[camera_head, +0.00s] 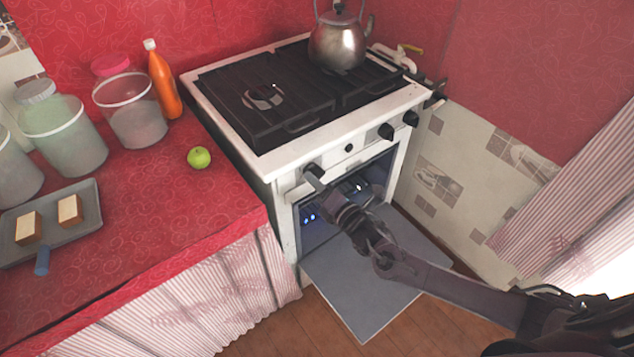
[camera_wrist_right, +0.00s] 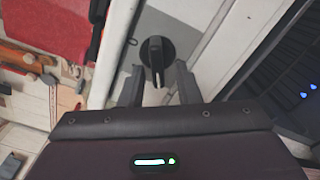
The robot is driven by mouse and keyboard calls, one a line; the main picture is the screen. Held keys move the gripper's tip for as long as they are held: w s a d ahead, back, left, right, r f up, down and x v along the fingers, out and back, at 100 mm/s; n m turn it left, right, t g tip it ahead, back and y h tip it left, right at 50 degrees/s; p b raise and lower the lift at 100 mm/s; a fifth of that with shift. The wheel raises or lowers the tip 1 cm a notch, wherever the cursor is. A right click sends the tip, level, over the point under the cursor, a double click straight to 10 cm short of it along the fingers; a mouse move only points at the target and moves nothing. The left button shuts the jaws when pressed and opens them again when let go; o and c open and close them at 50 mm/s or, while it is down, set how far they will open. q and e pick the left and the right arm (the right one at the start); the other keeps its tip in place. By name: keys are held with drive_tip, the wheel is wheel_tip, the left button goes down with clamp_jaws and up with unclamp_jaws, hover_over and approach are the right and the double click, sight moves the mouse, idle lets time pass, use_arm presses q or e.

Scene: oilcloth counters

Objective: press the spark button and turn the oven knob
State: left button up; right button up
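The white stove (camera_head: 262,160) stands in a corner with its oven open and the grey oven door (camera_head: 355,300) folded down. My right gripper (camera_head: 317,177) is at the left end of the front panel, in front of the oven knob. In the right wrist view, the black oven knob (camera_wrist_right: 157,55) is in line with the gap between the open fingers of my right gripper (camera_wrist_right: 158,80). I cannot tell whether they touch it. The small dark spark button (camera_head: 348,148) is on the panel right of the gripper. Blue flames (camera_head: 310,218) show inside the oven. My left gripper is out of view.
Two more black knobs (camera_head: 386,131) sit farther right on the panel. A metal kettle (camera_head: 340,45) stands on the hob. The red counter at left holds jars, an orange bottle (camera_head: 163,80), a green apple (camera_head: 199,158) and a tray (camera_head: 75,235).

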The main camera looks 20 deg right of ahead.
drive_tip(key=shift+r, duration=0.1)
drive_tip(key=v, duration=0.7)
drive_tip(key=shift+s+d, duration=0.15)
drive_tip(key=shift+s, duration=0.2)
